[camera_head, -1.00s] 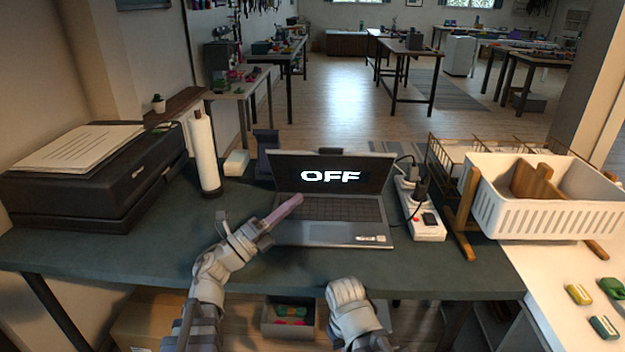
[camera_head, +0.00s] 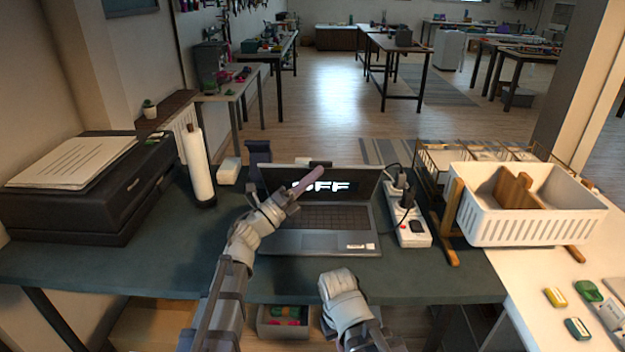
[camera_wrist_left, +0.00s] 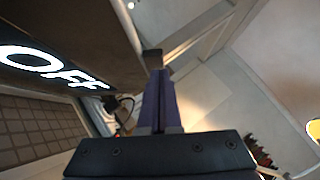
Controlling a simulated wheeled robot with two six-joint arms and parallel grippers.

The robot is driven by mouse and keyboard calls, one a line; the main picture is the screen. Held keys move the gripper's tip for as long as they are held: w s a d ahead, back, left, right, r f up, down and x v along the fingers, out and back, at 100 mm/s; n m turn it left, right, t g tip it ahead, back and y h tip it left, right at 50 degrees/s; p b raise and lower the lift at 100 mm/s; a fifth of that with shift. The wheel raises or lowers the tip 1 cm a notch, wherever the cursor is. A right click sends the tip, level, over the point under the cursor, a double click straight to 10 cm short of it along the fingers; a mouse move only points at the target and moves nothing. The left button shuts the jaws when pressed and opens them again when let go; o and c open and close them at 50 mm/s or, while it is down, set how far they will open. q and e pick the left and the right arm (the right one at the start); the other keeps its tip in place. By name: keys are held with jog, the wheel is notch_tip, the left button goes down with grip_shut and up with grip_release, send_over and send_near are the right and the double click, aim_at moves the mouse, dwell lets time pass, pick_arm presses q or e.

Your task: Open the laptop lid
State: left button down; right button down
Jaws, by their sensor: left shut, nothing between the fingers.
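The laptop (camera_head: 318,241) stands on the dark green desk with its lid (camera_head: 358,179) raised and the screen showing "OFF". My left gripper (camera_head: 305,182) is shut and empty. In the head view it overlaps the lid and covers the first letter. In the left wrist view, the shut fingers (camera_wrist_left: 158,100) point up past the lid (camera_wrist_left: 60,50), which is on the left with the keyboard (camera_wrist_left: 35,125) below. I cannot tell whether the fingers touch the lid. My right arm shows low in the head view, but its fingers do not.
A power strip (camera_head: 408,218) with plugs and cords lies right of the laptop. A white basket (camera_head: 530,225) stands further right. A paper roll (camera_head: 199,167) and a black printer (camera_head: 100,210) stand left. The desk front (camera_head: 390,278) is clear.

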dwell(0.3)
pick_arm(q)
jog(key=w+r+n+y+p, duration=0.1)
jog(key=w+r+p, duration=0.1)
jog(key=p, duration=0.1)
jog(key=w+r+n+p, duration=0.1)
jog(key=w+r+p, duration=0.1)
jog(key=p, duration=0.1)
jog(key=shift+w+y, duration=0.2)
jog(key=shift+y, duration=0.2)
jog(key=w+r+p, duration=0.2)
jog(key=w+p, duration=0.1)
jog(key=w, duration=0.6)
jog(key=shift+n, duration=0.4)
jog(key=shift+f, duration=0.1)
